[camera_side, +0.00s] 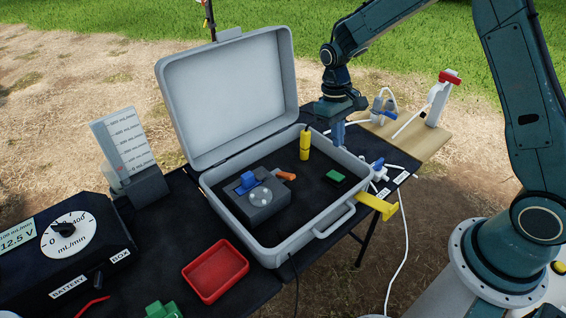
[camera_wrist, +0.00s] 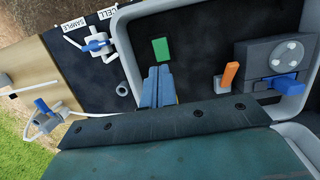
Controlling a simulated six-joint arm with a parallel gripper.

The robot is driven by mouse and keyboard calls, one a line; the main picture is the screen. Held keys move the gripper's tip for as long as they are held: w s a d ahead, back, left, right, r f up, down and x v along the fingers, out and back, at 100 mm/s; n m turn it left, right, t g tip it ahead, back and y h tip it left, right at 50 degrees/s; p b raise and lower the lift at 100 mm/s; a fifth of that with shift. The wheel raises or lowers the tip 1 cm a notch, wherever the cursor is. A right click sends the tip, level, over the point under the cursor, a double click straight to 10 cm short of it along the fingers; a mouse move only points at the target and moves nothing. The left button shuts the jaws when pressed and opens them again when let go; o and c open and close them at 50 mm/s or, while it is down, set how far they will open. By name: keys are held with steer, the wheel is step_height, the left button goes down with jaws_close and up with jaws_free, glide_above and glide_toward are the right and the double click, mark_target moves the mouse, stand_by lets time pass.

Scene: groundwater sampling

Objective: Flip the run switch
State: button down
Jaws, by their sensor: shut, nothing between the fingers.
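An open grey case (camera_side: 208,180) holds the pump parts. No part in it bears a readable run-switch label. An orange lever (camera_side: 286,176) sits next to a dark grey pump block (camera_side: 262,204) with a blue part on top; the lever also shows in the wrist view (camera_wrist: 230,75). A green rectangular piece (camera_side: 335,176) lies on the case's dark panel, also in the wrist view (camera_wrist: 160,49). My gripper (camera_side: 338,140) is shut and empty, over the case's back right side. In the wrist view its fingertips (camera_wrist: 158,72) appear just below the green piece, apart from the lever.
A yellow cylinder (camera_side: 305,144) stands upright inside the case. The raised lid (camera_side: 228,95) is at the left. White tubing and a blue-handled valve (camera_side: 378,164) lie beyond the right wall. A red tray (camera_side: 215,270) sits in front. A black battery box (camera_side: 62,255) is at left.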

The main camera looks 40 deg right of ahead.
mark_target(334, 175)
steer(key=f, duration=0.3)
steer(key=s+f, duration=0.1)
steer(key=f, duration=0.2)
steer(key=s+f, duration=0.1)
steer(key=f, duration=0.2)
steer(key=shift+f, duration=0.4)
steer(key=shift+s+f, duration=0.1)
steer(key=shift+s+f+t, duration=0.3)
steer(key=shift+f+t, duration=0.15)
steer(key=shift+t, duration=0.35)
steer(key=shift+w, duration=0.15)
steer(key=shift+w+r, duration=0.15)
steer(key=shift+w, duration=0.7)
steer(key=shift+r, duration=0.15)
step_height(334, 175, up, 14)
steer(key=shift+w, duration=0.15)
stand_by(0.3)
steer(key=shift+w+r+g, duration=0.1)
steer(key=shift+w+g, duration=0.05)
steer(key=shift+g, duration=0.15)
